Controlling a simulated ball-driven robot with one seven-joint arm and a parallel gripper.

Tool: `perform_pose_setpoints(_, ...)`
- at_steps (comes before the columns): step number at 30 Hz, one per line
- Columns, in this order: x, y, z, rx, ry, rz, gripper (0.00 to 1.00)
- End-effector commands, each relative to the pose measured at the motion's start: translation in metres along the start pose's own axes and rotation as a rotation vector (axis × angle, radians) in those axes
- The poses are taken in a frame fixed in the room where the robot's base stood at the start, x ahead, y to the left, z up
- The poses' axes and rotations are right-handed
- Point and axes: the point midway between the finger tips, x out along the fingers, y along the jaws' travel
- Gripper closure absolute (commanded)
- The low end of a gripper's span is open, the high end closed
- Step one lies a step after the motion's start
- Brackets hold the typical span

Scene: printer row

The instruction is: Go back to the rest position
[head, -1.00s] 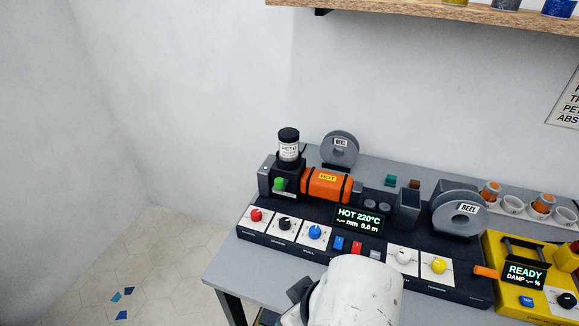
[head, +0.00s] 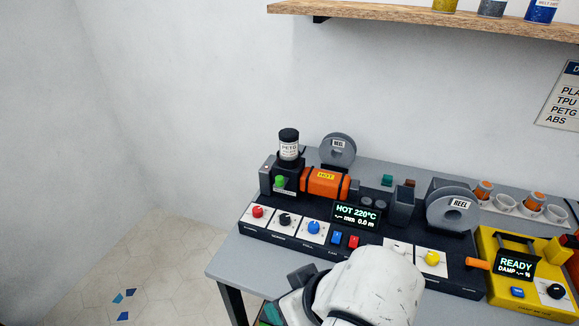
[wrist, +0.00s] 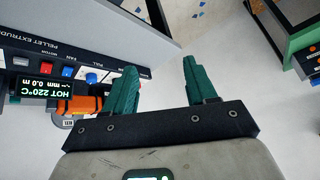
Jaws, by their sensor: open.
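My gripper (wrist: 157,85) shows in the wrist view with its two green fingers spread apart and nothing between them.
An orange HOT barrel (head: 325,183), a PETG jar (head: 289,145) and two grey reels (head: 338,150) stand on the bench (head: 232,262). A yellow dryer (head: 495,275) reading READY sits at the right. A wooden shelf (head: 400,18) hangs above. The floor (head: 150,280) at left is clear.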

Motion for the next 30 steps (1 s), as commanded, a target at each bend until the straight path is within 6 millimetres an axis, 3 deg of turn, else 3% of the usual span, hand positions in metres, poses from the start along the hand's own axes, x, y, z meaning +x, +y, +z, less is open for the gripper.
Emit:
perform_pose_setpoints(6,0.003,0.014,0.003,0.145,0.06,-0.03,0.44)
perform_pose_setpoints(11,0.015,0.039,0.039,0.29,0.052,-0.018,0.44)
perform_pose_setpoints(14,0.025,0.057,0.079,0.377,0.014,0.012,0.44)
perform_pose_setpoints(20,0.037,0.091,0.193,0.515,-0.133,0.118,0.44)
perform_pose_setpoints(24,0.028,0.111,0.278,0.568,-0.26,0.214,0.44)
perform_pose_setpoints(27,0.017,0.122,0.323,0.585,-0.331,0.271,0.44)
perform_pose_setpoints(30,0.006,0.129,0.352,0.592,-0.378,0.31,0.44)
